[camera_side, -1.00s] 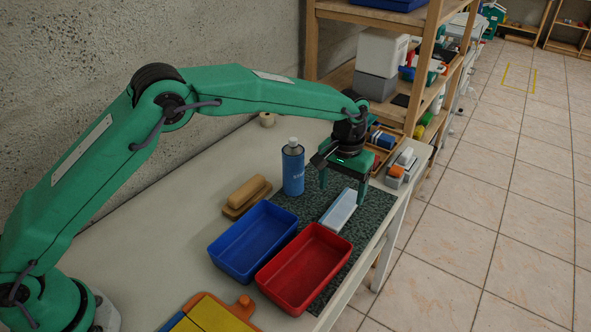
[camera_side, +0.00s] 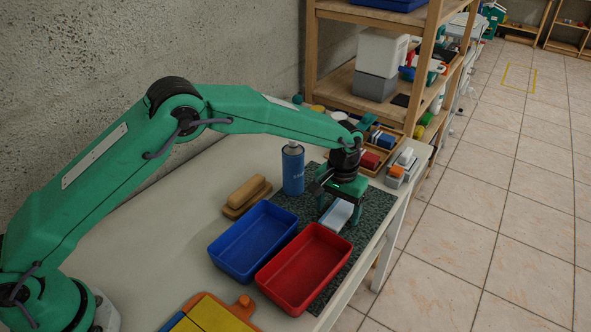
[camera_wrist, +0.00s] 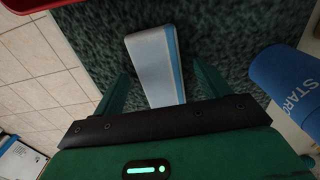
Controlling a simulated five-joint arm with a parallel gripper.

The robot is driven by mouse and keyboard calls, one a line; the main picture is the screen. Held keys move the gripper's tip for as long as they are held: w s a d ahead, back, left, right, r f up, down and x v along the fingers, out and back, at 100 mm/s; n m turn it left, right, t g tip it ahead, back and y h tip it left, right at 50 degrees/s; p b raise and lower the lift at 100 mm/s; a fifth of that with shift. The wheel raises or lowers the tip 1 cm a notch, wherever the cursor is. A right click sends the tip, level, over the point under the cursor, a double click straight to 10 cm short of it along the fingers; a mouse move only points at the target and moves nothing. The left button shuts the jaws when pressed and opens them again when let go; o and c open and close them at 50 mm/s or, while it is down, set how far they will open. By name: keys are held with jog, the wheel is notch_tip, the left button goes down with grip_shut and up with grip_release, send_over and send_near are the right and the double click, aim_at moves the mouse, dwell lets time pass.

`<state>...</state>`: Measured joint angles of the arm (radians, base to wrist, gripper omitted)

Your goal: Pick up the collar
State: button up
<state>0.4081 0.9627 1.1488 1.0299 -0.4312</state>
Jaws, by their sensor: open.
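No thing in view can be surely told as a collar. A long white block with a blue stripe (camera_side: 336,215) lies on the dark speckled mat (camera_side: 370,213). My gripper (camera_side: 339,207) is open above it, pointing down. In the wrist view the block (camera_wrist: 152,62) extends between the two green fingers of my gripper (camera_wrist: 160,78), with gaps on both sides. The block's near end is hidden by my gripper body.
A blue can (camera_side: 292,172) stands close to my gripper's left. A wooden brush-like piece (camera_side: 247,192) lies further left. The table edge is near on the right.

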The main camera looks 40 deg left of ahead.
aim_at(338, 215)
jog(key=shift+f, duration=0.1)
dwell(0.4)
jog(key=c, duration=1)
jog(key=shift+c, duration=0.2)
jog(key=shift+r, duration=0.7)
jog(key=r, duration=0.3)
jog(key=shift+s+d+r, duration=0.1)
jog(key=shift+s+d, duration=0.15)
jog(key=s+d+r, duration=0.6)
jog(key=s, duration=0.3)
jog(key=shift+d+r, duration=0.15)
jog(key=shift+r, duration=0.05)
